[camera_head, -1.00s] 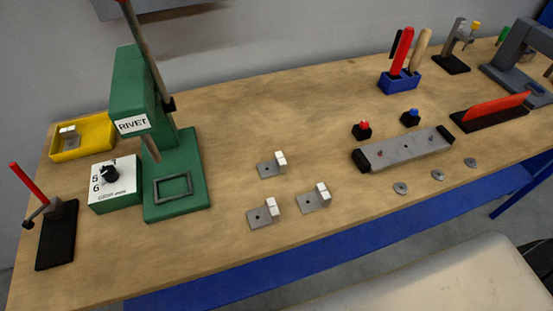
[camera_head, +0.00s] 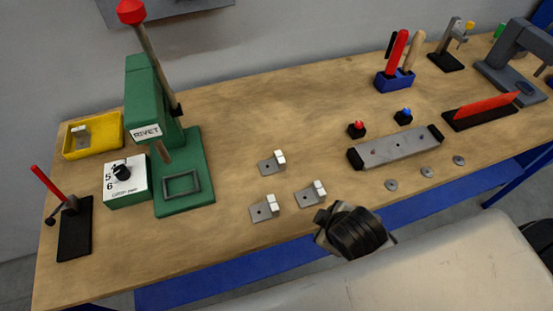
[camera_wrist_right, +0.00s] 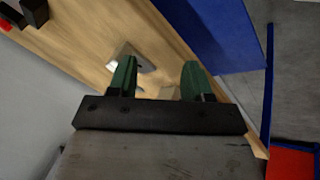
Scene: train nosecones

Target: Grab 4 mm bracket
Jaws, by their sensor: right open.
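Three small grey brackets with white upright tabs lie on the wooden workbench: a back one (camera_head: 270,164), a front left one (camera_head: 263,209) and a front right one (camera_head: 309,196). No size marking is readable on them. A similar bracket (camera_head: 81,138) sits in the yellow tray at the left. My right gripper (camera_head: 326,219) is over the bench's front edge, just right of the front right bracket. In the right wrist view its green fingers (camera_wrist_right: 158,78) are apart and empty. A bracket (camera_wrist_right: 132,56) lies beyond the left finger, partly hidden. My left gripper is not in view.
A green rivet press (camera_head: 181,160) and a white dial box (camera_head: 126,181) marked 4, 5, 6 stand left of the brackets. A long grey bar fixture (camera_head: 395,149) lies to the right. The bench between press and fixture is otherwise clear.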

